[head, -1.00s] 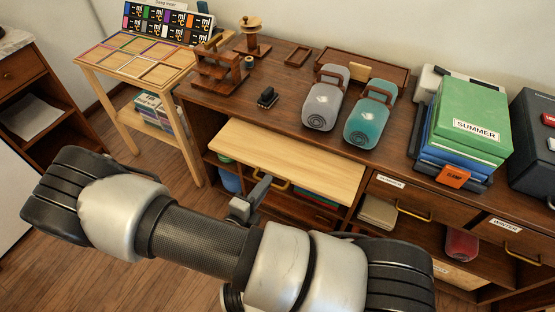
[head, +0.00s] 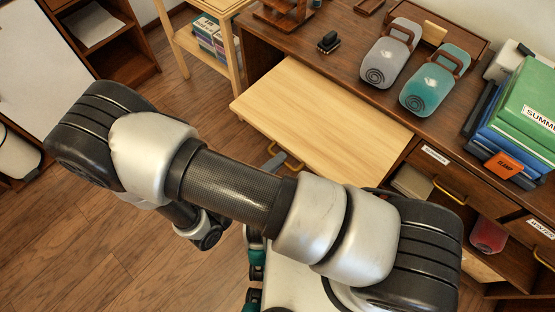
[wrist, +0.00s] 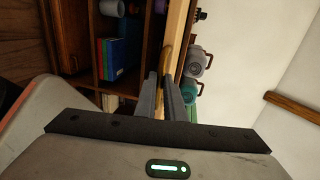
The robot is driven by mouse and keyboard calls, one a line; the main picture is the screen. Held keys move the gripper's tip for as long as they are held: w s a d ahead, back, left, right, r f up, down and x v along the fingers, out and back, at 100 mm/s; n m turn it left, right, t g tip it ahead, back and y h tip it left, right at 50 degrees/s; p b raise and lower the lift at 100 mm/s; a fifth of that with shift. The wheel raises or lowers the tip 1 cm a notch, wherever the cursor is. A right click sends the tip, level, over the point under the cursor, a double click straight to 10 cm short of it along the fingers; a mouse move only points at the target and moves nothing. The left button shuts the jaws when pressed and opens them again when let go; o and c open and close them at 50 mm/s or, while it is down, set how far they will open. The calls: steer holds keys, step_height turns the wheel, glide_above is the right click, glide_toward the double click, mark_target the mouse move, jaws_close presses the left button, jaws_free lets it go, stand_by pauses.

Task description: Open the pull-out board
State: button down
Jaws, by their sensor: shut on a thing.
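The pull-out board (head: 320,118) is a pale wood panel standing well out from the front of the dark wooden desk (head: 345,50). Its brass handle (head: 290,158) is on the front edge, partly hidden by my gripper (head: 272,163). In the wrist view, my gripper (wrist: 166,88) has its two grey fingers closed on the handle (wrist: 168,52), with the board's edge (wrist: 180,30) just beyond. In the head view, my arm hides much of the area in front of the board.
A grey canister (head: 388,58) and a teal canister (head: 433,85) stand on the desk top, with a green SUMMER box (head: 525,105) at right. Drawers with brass handles (head: 447,190) lie right of the board. The wooden floor (head: 110,235) at left is open.

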steer(key=c, duration=2.2)
jaws_free()
steer(key=shift+o, duration=0.2)
steer(key=p+v, duration=0.1)
steer(key=v, duration=1.6)
steer(key=shift+s, duration=0.2)
steer(key=shift+a+r, duration=0.1)
